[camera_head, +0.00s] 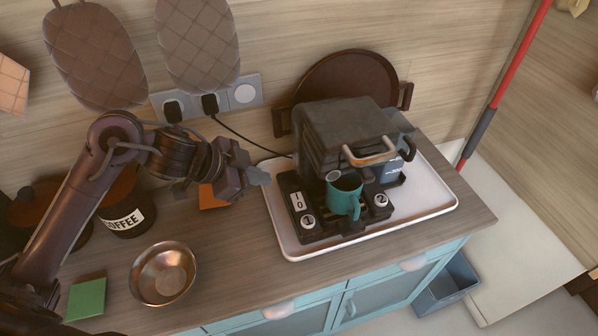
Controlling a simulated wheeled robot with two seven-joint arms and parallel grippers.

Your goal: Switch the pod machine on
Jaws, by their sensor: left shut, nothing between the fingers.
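The pod machine (345,130) stands on a white tray (430,208) on the counter. It has a dark body and a metal handle (370,154) at its front top. On its front base, left of the mug, is a white switch (297,202) marked with a line and a circle. Round buttons sit below the switch (308,222) and on the right (381,200). A teal mug (344,194) stands under the spout. My left gripper (262,178) is shut and empty, just left of the machine, apart from the switch. My right gripper is not in view.
A copper bowl (164,274), a green sponge-like block (87,298) and a coffee canister (125,215) are on the left. A black cord (240,134) runs from the wall sockets. A round brown tray (345,75) leans behind the machine. The counter front between bowl and tray is clear.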

